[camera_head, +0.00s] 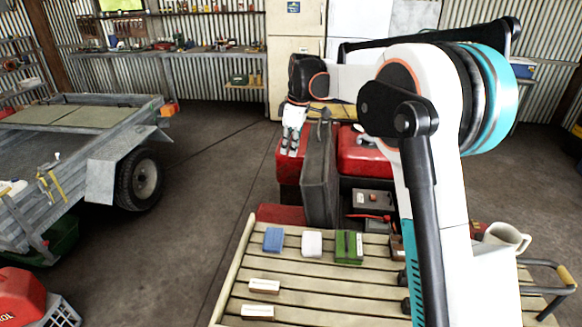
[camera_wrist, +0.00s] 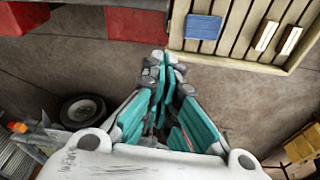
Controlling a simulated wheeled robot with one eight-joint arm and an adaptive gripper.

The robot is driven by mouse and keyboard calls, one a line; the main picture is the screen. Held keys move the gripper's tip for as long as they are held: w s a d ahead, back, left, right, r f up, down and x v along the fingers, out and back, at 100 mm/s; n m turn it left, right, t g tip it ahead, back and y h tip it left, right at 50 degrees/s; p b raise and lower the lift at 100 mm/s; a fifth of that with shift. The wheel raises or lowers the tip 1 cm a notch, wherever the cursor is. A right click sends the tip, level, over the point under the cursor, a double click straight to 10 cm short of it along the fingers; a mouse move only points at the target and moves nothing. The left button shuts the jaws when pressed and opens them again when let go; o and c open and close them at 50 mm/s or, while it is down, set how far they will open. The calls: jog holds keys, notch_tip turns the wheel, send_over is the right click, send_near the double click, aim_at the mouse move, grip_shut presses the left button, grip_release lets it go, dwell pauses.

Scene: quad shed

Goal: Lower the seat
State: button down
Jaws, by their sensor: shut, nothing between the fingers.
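The seat (camera_head: 318,178) is a dark grey panel standing raised and nearly upright on the red quad (camera_head: 362,158). My gripper (camera_head: 292,151) is to the left of the seat's upper part, pointing down. I cannot tell whether it touches the seat. In the wrist view my gripper (camera_wrist: 168,62) is shut and empty above the floor, and the seat is not clearly visible there.
A black box (camera_head: 372,200) sits right of the seat. A trailer (camera_head: 103,170) stands left, with open floor between.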

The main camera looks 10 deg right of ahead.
notch_tip(320, 180, down, 12)
jog(key=w+d+n, duration=0.1)
jog(key=w, duration=0.1)
jog(key=shift+w+g+b, duration=0.3)
jog(key=shift+b, duration=0.15)
jog(key=shift+d+r, duration=0.15)
dwell(0.4)
